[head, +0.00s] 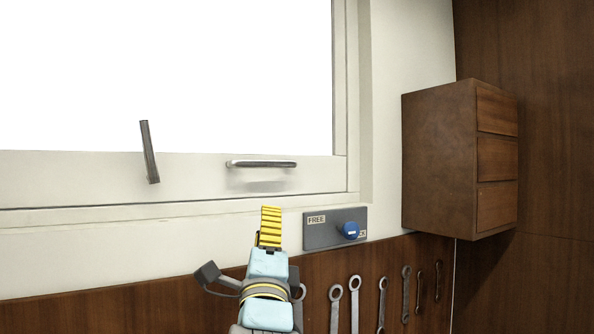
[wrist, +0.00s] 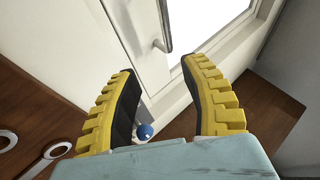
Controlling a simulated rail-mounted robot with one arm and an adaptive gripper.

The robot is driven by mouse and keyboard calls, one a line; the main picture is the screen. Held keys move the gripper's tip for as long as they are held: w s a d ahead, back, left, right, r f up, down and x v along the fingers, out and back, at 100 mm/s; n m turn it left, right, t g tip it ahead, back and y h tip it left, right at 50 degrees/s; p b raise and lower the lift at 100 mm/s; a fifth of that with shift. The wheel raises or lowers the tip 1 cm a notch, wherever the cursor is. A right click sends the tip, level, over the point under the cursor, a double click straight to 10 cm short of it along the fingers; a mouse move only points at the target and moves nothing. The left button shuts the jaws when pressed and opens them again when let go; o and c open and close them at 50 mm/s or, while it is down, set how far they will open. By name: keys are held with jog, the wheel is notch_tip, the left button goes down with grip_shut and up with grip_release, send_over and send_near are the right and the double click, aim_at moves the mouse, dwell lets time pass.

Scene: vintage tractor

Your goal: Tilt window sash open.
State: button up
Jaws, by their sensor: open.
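The window sash (head: 205,175) is a white frame around a bright pane and looks shut in its frame. A metal lever handle (head: 149,152) stands upright, slightly tilted, on its lower rail. A horizontal metal bar handle (head: 261,163) is to its right; a metal handle (wrist: 164,28) shows in the wrist view beyond the fingers. A grey plate (head: 313,232) marked "FREE" with a blue knob (head: 348,230) is on the wall below. My gripper (head: 270,225) is below the bar handle, left of the plate. In the wrist view its yellow fingers (wrist: 172,98) are apart and empty.
A brown wooden drawer cabinet (head: 440,160) hangs on the wall to the right. Several wrenches (head: 354,300) hang on the brown panel below the window. The wall between the sill and the panel is mostly clear at left.

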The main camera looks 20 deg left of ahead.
jog(key=r, duration=0.2)
jog(key=p, duration=0.4)
send_near(266, 166)
jog(key=shift+g+y, duration=0.3)
jog(key=x, duration=0.6)
jog(key=shift+w+r, duration=0.25)
jog(key=shift+r, duration=0.05)
jog(key=shift+p+x, duration=0.4)
jog(key=shift+x, duration=0.4)
jog(key=shift+w+a+r, duration=0.15)
jog(key=shift+w+r, duration=0.25)
jog(key=shift+w, duration=0.2)
jog(key=shift+w+a+r+p, duration=0.2)
jog(key=shift+w+p, duration=0.25)
jog(key=shift+w, duration=0.2)
grip_shut()
